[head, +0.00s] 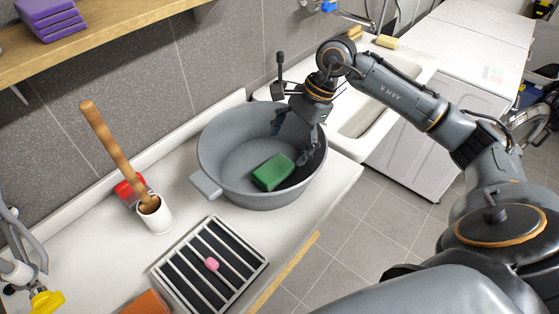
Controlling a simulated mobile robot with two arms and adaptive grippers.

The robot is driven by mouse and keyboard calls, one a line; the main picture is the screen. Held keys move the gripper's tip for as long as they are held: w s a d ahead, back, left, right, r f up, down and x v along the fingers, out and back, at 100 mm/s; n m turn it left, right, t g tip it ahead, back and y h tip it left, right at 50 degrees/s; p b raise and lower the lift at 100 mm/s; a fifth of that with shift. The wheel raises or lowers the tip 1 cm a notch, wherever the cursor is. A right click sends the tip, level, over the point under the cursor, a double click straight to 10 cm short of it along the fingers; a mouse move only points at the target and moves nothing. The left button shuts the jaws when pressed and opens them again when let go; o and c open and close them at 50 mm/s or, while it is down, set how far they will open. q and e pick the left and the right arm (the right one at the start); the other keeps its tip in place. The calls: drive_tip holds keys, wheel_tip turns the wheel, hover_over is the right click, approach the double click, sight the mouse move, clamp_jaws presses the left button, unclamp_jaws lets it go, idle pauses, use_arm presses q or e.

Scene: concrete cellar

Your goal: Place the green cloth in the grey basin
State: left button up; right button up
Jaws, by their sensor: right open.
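The green cloth (273,172), a folded block, lies inside the grey basin (207,150), on its floor toward the near right side. The basin is a wide round tub with a handle at its left, standing on the white counter. My right gripper (293,145) reaches down into the right part of the basin from above. It is open and empty, its fingers just above and behind the cloth with a small apparent gap. My left gripper is not in view.
A white holder (154,215) with a wooden-handled tool (108,140) stands left of the basin. A slatted rack (170,268) with a pink piece (211,264) lies in front. A white sink (366,118) is at right. A shelf (110,40) overhangs the upper left.

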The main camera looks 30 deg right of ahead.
drive_tip(key=v, duration=0.5)
drive_tip(key=shift+b, duration=0.3)
